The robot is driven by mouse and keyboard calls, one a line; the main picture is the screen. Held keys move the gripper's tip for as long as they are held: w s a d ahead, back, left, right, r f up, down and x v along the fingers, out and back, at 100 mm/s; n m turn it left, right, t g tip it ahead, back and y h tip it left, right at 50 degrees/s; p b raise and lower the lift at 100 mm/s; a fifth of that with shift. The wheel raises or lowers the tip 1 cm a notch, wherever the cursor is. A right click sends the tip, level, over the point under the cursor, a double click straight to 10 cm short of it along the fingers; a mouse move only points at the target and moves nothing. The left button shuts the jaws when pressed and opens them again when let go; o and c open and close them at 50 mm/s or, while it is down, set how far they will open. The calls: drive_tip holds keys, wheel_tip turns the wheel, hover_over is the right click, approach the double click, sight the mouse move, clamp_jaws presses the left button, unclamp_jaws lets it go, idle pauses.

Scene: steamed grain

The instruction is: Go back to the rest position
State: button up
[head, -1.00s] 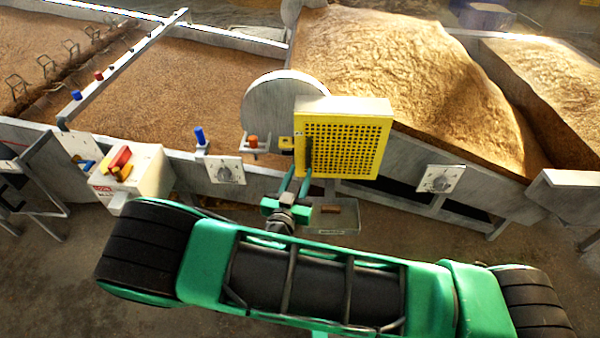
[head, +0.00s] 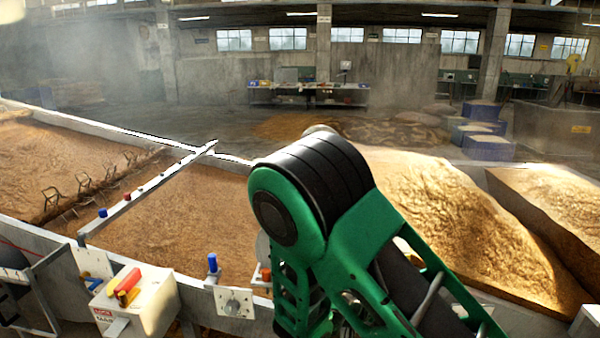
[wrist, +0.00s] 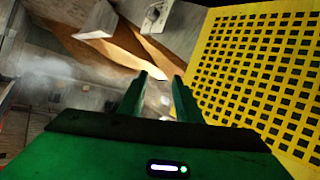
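My gripper (wrist: 160,76) shows in the wrist view with its two green fingers apart and nothing between them, so it is open. A yellow perforated guard (wrist: 262,65) fills the right side of the wrist view, beside the fingers; I cannot tell the exact gap. In the head view my green and black arm stands folded up in the middle. It hides my gripper and the yellow guard there.
Grain beds (head: 190,205) lie behind a low grey wall, with a heaped pile (head: 440,210) at right. A white control box (head: 137,300) with a red switch stands front left. A blue knob (head: 212,262) sits on the wall. Workbenches (head: 310,95) stand far back.

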drive_tip(key=s+d+r+m+g+y, duration=0.1)
drive_tip(key=s+d+r+g+y, duration=0.25)
drive_tip(key=s+d, duration=0.35)
drive_tip(key=s+d+r+g+y, duration=0.2)
drive_tip(key=s+d+r+g, duration=0.15)
drive_tip(key=s+d, duration=0.35)
drive_tip(key=s+d+r+n+y, duration=0.1)
drive_tip(key=s+r+n+y, duration=0.2)
drive_tip(key=s, duration=1.3)
wheel_tip(320, 180, up, 5)
drive_tip(key=y, duration=0.3)
drive_tip(key=shift+s+n, duration=0.25)
drive_tip(key=shift+n, duration=0.05)
